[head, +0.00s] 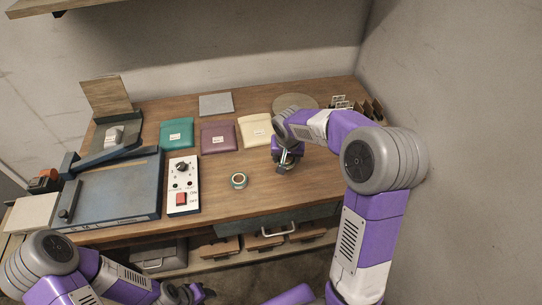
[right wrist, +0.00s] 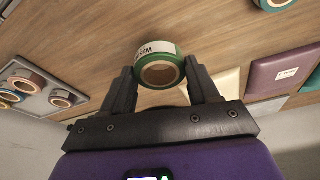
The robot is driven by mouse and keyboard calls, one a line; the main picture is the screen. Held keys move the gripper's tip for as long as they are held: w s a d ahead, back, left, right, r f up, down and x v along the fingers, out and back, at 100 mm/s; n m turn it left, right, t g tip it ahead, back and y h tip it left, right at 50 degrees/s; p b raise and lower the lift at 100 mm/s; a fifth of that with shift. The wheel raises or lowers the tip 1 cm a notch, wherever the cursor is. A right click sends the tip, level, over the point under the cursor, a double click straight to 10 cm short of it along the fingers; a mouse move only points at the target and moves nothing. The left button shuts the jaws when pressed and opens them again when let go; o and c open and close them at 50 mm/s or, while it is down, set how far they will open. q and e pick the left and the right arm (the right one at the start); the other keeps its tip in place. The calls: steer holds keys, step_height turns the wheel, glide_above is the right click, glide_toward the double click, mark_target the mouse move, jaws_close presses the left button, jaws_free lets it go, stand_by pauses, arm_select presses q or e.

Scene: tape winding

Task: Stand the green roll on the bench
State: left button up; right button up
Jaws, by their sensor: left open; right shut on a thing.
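The green roll (right wrist: 159,68) is between the two fingers of my right gripper (right wrist: 160,84) in the right wrist view. It has a white printed label and a brown cardboard core, and its open core faces the camera. The right gripper (head: 287,162) is shut on it, low over the right part of the wooden bench (head: 225,200). In the head view the roll is mostly hidden by the gripper. I cannot tell whether it touches the bench. My left gripper (head: 196,293) is open and empty, below the bench's front edge.
A teal roll (head: 239,180) lies flat on the bench, left of my right gripper. A control box (head: 183,186) and a blue-grey machine (head: 115,190) stand further left. Teal, purple (head: 218,137) and cream (head: 255,131) pouches lie behind. A grey tray (right wrist: 38,98) holds several rolls.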

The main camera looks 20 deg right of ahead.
mark_target(285, 176)
steer(key=shift+s+f, duration=0.1)
steer(key=shift+f, duration=0.5)
steer(key=shift+f+b, duration=0.55)
steer(key=shift+f, duration=2)
steer(key=shift+f, duration=0.1)
steer(key=o, duration=1)
